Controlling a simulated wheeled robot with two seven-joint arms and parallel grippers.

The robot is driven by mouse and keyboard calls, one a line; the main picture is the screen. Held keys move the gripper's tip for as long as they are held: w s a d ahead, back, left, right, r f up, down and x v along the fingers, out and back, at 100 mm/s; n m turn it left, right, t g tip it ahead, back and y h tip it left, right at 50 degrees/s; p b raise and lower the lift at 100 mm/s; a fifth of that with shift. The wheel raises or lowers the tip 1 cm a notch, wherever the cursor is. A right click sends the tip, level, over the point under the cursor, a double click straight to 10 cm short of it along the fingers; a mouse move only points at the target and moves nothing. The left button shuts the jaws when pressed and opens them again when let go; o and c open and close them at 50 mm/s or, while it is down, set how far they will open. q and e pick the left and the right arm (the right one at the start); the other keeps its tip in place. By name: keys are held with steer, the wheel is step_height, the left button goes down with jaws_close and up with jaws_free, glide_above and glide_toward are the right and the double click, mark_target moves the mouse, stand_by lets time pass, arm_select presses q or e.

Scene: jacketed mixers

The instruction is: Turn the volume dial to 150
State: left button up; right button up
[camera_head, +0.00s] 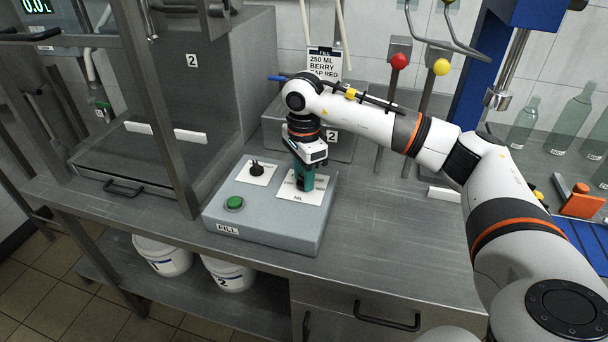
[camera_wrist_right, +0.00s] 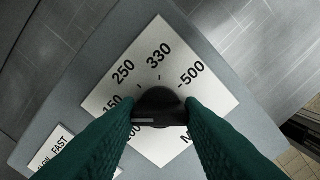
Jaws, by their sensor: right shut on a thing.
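The volume dial (camera_wrist_right: 159,97) is a black knob on a white scale plate (camera_wrist_right: 205,88), which shows 150, 250, 330 and 500. My right gripper (camera_wrist_right: 160,114) has its green fingers shut on the knob's bar from both sides. A pale line on the bar lies toward its left end; the fingers cover part of the scale, so I cannot tell the exact setting. In the head view my right gripper (camera_head: 303,184) points down onto the mL plate (camera_head: 316,196) of the grey FILL box (camera_head: 270,226), and the knob is hidden there. My left gripper is not in view.
A second black knob (camera_head: 257,169) and a green button (camera_head: 234,203) sit on the same box. A card (camera_head: 324,64) behind reads 250 ML BERRY. Levers with red (camera_head: 399,61) and yellow (camera_head: 441,67) balls stand behind my right arm. The counter (camera_head: 390,240) right of the box is clear.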

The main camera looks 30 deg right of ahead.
steer(key=shift+r, duration=0.15)
steer(key=o, duration=1)
step_height(320, 180, up, 12)
steer(key=shift+f, duration=0.1)
stand_by(0.6)
